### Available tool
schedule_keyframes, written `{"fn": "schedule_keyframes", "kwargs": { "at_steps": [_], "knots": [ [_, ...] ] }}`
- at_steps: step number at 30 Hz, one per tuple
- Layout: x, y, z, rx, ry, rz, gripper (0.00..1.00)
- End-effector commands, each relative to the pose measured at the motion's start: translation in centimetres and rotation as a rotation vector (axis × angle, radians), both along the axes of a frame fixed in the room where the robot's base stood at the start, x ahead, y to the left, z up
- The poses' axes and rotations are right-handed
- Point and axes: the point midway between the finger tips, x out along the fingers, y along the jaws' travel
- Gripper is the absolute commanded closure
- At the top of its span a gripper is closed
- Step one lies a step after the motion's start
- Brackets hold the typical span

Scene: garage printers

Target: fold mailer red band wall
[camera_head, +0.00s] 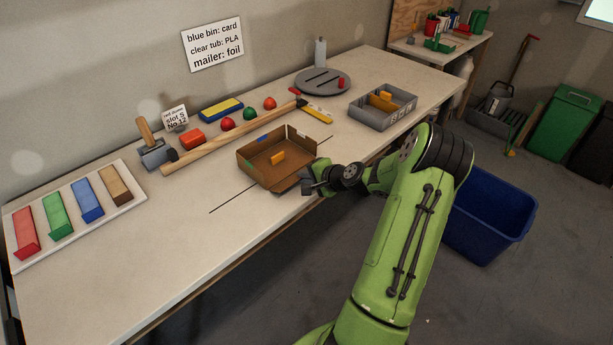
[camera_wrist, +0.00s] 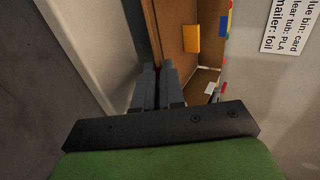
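The mailer (camera_head: 262,176) is a shallow open box of brown card on the bench. Its walls stand up around a small orange block (camera_head: 278,158), and a blue patch shows on its far wall. My gripper (camera_head: 309,183) is at the mailer's near right side. In the wrist view the fingers (camera_wrist: 159,84) are close together at the edge of a mailer wall (camera_wrist: 153,35), with a thin dark reddish strip between them. They look shut on this wall, though the contact is partly hidden. The orange block (camera_wrist: 191,38) lies further in.
A grey divided tray (camera_head: 383,108) stands to the right, and a long wooden-handled tool (camera_head: 230,138) lies behind. Several coloured balls and a mallet (camera_head: 153,150) are further back. A blue bin (camera_head: 490,215) stands on the floor. The bench front left of the mailer is clear.

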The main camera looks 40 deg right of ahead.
Motion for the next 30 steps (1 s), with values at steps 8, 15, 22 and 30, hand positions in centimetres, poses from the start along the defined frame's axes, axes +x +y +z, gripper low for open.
{"fn": "schedule_keyframes", "kwargs": {
  "at_steps": [8,15,22,30],
  "knots": [
    [0.0,0.0,0.0,0.0,0.0,0.0,1.0],
    [-0.4,0.0,-1.4,0.006,-0.083,-0.001,1.0],
    [-0.8,0.0,-2.3,0.008,-0.217,0.0,1.0],
    [-0.9,0.0,-2.0,0.008,-0.267,0.0,1.0]
  ]
}}
